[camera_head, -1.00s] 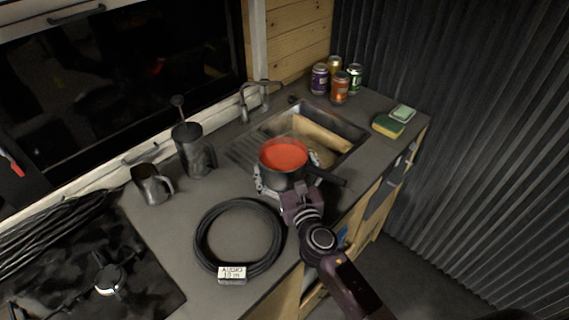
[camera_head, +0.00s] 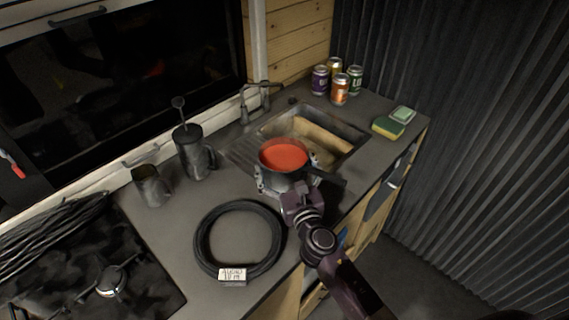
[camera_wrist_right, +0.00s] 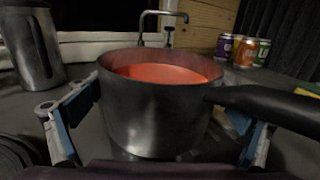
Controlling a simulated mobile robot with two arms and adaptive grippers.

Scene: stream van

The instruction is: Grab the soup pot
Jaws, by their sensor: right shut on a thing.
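The soup pot (camera_head: 284,178) is dark metal with red soup inside and stands upright by the near left edge of the sink. It fills the middle of the right wrist view (camera_wrist_right: 155,115), with its black handle reaching to the right. My right gripper (camera_head: 287,184) has its fingers on both sides of the pot body; in the wrist view the gripper (camera_wrist_right: 158,133) is shut around it. The pot's underside is hidden, so I cannot tell whether it touches the counter. My left gripper is not in view.
A coiled black audio cable (camera_head: 204,247) lies left of my right arm. A metal mug (camera_head: 151,186) and a French press (camera_head: 194,155) stand behind it. The sink (camera_head: 345,151) holds a board. Several cans (camera_head: 340,90) and sponges (camera_head: 388,127) are at the back right.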

